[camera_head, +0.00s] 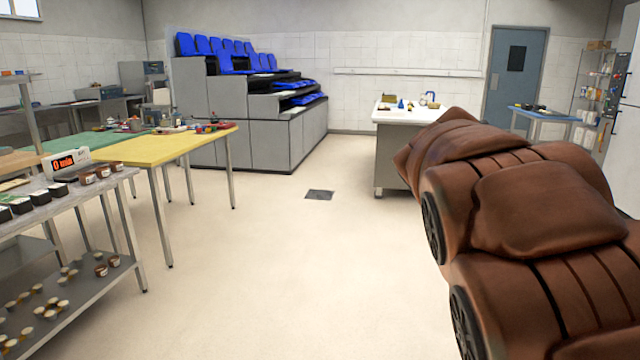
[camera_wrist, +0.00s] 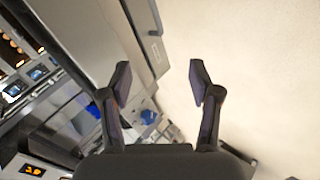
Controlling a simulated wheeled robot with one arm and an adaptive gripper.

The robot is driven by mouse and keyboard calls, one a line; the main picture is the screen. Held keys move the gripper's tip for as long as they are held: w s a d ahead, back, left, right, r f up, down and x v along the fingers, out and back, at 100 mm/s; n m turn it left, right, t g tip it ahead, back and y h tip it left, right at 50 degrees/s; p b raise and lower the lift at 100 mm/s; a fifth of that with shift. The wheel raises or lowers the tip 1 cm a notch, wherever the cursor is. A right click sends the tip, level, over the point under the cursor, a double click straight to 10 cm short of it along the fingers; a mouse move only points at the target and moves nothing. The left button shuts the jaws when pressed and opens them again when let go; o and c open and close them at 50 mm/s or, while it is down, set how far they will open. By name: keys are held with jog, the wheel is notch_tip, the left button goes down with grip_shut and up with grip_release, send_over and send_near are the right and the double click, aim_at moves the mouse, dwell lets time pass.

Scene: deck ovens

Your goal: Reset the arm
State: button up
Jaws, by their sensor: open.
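My gripper (camera_wrist: 160,82) shows in the wrist view with its two dark fingers spread apart. It is open, and nothing is between the fingers. Behind it are pale floor on the right and grey metal equipment on the left. In the head view, my brown-covered arm fills the right side, and the gripper itself cannot be seen there.
A yellow-topped table (camera_head: 180,147) and a metal shelf table (camera_head: 75,200) with jars stand at the left. Stepped grey seating (camera_head: 240,138) with blue seats is at the back. A white counter (camera_head: 395,115) stands partly behind my arm. The middle floor (camera_head: 270,260) is clear, with a drain (camera_head: 319,194).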

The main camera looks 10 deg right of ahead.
jog(key=s+a+f+n+y+p, duration=0.2)
jog(key=s+a+p, duration=0.4)
jog(key=s+a, duration=0.3)
jog(key=s+a+f+n+y+p, duration=0.2)
jog(key=s+a+n+y+p, duration=0.2)
jog(key=a, duration=0.9)
jog(key=s+y+p, duration=0.2)
jog(key=s+p, duration=0.1)
jog(key=s, duration=0.1)
jog(key=shift+s+a+n+y, duration=0.2)
jog(key=shift+s+n+y, duration=0.1)
jog(key=shift+s, duration=0.05)
